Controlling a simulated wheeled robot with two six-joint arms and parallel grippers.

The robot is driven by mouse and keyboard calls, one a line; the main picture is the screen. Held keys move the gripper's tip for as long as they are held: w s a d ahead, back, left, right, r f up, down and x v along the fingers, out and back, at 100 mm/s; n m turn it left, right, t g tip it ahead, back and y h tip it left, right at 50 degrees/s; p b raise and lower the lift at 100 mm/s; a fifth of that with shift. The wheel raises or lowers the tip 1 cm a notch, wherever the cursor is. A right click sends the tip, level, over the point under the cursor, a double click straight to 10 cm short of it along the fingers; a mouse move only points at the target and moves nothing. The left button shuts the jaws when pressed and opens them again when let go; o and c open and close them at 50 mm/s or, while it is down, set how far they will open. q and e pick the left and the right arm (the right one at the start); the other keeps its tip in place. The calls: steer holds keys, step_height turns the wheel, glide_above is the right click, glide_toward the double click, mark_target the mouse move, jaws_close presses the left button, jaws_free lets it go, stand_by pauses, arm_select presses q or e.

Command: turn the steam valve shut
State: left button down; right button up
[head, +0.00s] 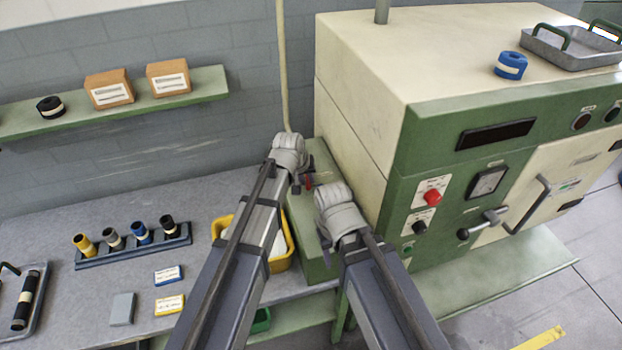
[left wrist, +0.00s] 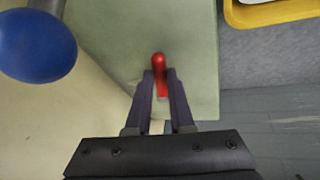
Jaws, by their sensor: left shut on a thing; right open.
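In the left wrist view the red handle (left wrist: 159,62) stands between my left fingers, over a pale green surface (left wrist: 195,50). My left gripper (head: 297,184) is shut on this handle; the fingers (left wrist: 160,80) touch both its sides. The rest of the valve is hidden. My right gripper (head: 325,243) is open and empty, lower and to the right, near the machine's left side.
The green and cream machine (head: 365,130) stands close on the right. A blue ball (left wrist: 37,45) is left of the handle in the wrist view. A yellow bin (head: 219,225) is behind my left arm. The workbench (head: 75,215) and shelf (head: 214,84) lie left.

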arm_select(q)
steer(key=a+m, duration=0.1)
steer(key=m, duration=0.1)
steer(key=a+m+g+h, duration=0.1)
steer(key=shift+w+a+m, duration=0.1)
steer(key=shift+w+m, duration=0.25)
steer(key=shift+m, duration=0.05)
steer(key=a+m, duration=0.1)
steer(key=w+m+g+h, duration=0.1)
steer(key=m, duration=0.1)
steer(key=shift+w+a+m, duration=0.1)
steer(key=shift+a+m, duration=0.2)
steer(key=shift+a, duration=0.1)
steer(key=m, duration=0.1)
steer(key=w+a+m+g, duration=0.1)
steer(key=m, duration=0.1)
steer(key=m+g+h, duration=0.1)
steer(key=shift+w+a, duration=0.25)
steer(key=shift+w, duration=0.15)
steer(key=shift+w+a+m+g, duration=0.15)
steer(key=shift+w+m+g, duration=0.2)
steer(key=shift+m, duration=0.5)
steer(key=shift+w+a+m+g, duration=0.1)
steer(key=shift+w+m+g, duration=0.2)
steer(key=shift+m, duration=0.55)
steer(key=c, duration=0.8)
jaws_free()
steer(key=shift+r, duration=0.15)
